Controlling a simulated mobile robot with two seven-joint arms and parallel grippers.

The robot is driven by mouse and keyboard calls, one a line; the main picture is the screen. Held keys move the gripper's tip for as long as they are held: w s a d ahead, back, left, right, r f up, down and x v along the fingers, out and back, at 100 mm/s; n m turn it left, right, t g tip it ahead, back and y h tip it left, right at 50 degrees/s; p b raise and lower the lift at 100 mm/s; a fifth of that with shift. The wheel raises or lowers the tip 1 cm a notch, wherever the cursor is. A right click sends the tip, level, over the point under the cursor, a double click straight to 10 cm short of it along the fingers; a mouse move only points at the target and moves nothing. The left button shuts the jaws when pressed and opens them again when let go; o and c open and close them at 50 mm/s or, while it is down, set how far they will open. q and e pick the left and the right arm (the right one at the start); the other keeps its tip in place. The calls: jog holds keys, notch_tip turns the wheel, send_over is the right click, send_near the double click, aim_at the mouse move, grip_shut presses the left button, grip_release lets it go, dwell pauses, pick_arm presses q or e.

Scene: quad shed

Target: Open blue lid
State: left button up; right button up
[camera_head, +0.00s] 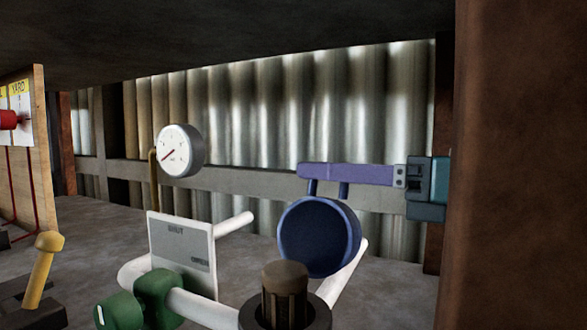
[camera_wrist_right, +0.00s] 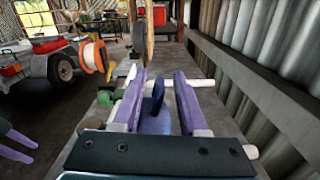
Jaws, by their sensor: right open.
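The blue lid (camera_head: 312,238) is a round, dark blue cap on white pipework in the head view, with two short posts rising from its top. My right gripper (camera_head: 303,171) comes in from the right, its purple fingers level just above the lid. In the right wrist view, the right gripper (camera_wrist_right: 159,76) is open, one finger on each side of an upright part of the blue lid (camera_wrist_right: 153,108). I cannot tell whether either finger touches it. Purple fingers of my left gripper (camera_wrist_right: 20,146) show at the wrist view's left edge; their opening is unclear.
A round gauge (camera_head: 178,152), a grey sign plate (camera_head: 182,250), a green valve (camera_head: 150,292) and a brown knob (camera_head: 285,280) stand around the lid. A rusty post (camera_head: 515,170) is close on the right. Corrugated wall (camera_head: 300,115) lies behind.

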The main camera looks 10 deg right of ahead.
grip_shut()
dwell(0.3)
dwell(1.1)
